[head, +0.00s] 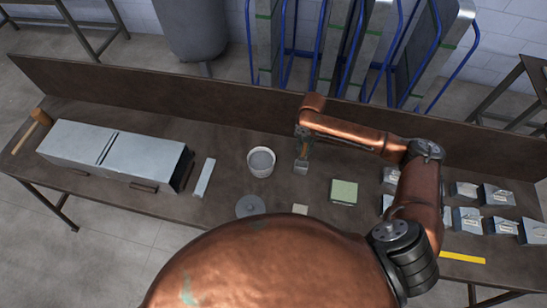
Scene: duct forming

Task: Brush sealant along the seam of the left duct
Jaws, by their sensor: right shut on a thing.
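The left duct (75,143) is a long grey sheet-metal box lying at the left of the bench, with a dark open end facing right. Its seam (108,148) is a dark line across the duct near its middle. A white bucket (252,172) with grey contents stands at mid-bench. My right gripper (304,144) is just right of the bucket, well right of the duct. It is shut on a brush (301,167), whose pale lower end points down. The brush handle is mostly hidden by the gripper. My left gripper is not in view.
A grey metal strip (204,178) lies between duct and bucket. A round grey lid (250,206) and a green box (344,192) lie nearer me. A mallet (38,118) is at far left; several metal fittings (468,220) fill the right. A raised back panel (200,103) runs behind.

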